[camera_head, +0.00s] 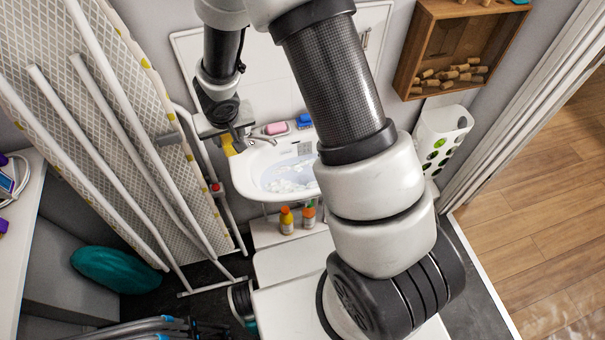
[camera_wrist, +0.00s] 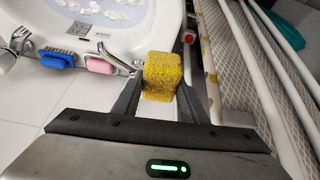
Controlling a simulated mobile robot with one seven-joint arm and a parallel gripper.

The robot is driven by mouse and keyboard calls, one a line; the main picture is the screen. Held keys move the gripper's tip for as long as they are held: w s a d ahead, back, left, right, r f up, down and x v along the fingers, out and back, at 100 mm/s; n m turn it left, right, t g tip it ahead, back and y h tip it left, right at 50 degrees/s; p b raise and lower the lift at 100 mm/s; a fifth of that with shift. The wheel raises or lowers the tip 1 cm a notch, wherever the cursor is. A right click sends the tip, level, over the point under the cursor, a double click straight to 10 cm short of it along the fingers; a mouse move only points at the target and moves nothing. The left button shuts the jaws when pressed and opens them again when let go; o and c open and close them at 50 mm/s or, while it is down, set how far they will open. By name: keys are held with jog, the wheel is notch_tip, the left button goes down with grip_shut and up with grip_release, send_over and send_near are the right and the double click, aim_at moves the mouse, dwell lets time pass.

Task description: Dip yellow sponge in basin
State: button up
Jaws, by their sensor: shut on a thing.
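My gripper (camera_wrist: 160,92) is shut on a yellow sponge (camera_wrist: 163,73), held between its two fingers. In the head view the gripper (camera_head: 236,137) and the sponge (camera_head: 228,146) are just past the left rim of the white basin (camera_head: 243,180). The basin (camera_wrist: 141,43) also shows at the upper left of the wrist view. It holds water with white foam. The sponge is beside the basin rim, not in the water. My arm hides the right part of the basin in the head view.
A metal tap (camera_head: 262,137), a pink soap bar (camera_head: 275,128) and a blue brush (camera_head: 304,121) are on the basin's back ledge. An ironing board (camera_head: 110,130) leans close at the left. Two orange-capped bottles (camera_head: 286,221) stand below the basin.

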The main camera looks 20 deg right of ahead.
dwell(0.6)
jog(key=s+d+f+g+h+p, duration=0.1)
jog(key=s+d, duration=0.1)
jog(key=d, duration=1)
jog(key=s+d+g+h, duration=0.1)
jog(key=s+d+h, duration=0.15)
jog(key=d, duration=0.95)
jog(key=shift+y, duration=0.35)
jog(key=f+b, duration=1.7)
jog(key=f, duration=0.1)
jog(key=shift+d+b, duration=0.2)
jog(key=shift+b, duration=0.2)
notch_tip(320, 180, up, 14)
jog(key=p, duration=1.1)
jog(key=shift+p, duration=0.35)
dwell(0.4)
